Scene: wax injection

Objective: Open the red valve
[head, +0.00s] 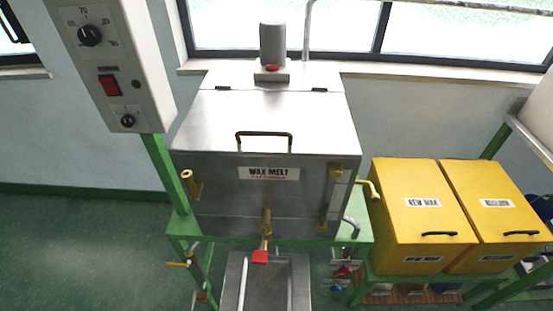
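A red valve handle (260,257) sits at the low front of the steel wax melt tank (215,140), at the end of a brass spout (266,230). The handle hangs over a metal trough (235,283) below the tank. Whether the valve is open or shut cannot be told from this view. My gripper and arm do not show in the head view.
A control box (112,60) with knobs and a red switch (109,86) hangs at the upper left. Yellow bins (410,205) stand right of the tank on a green frame. Brass fittings (190,184) stick out at the tank's sides. Green floor (80,250) is clear at the left.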

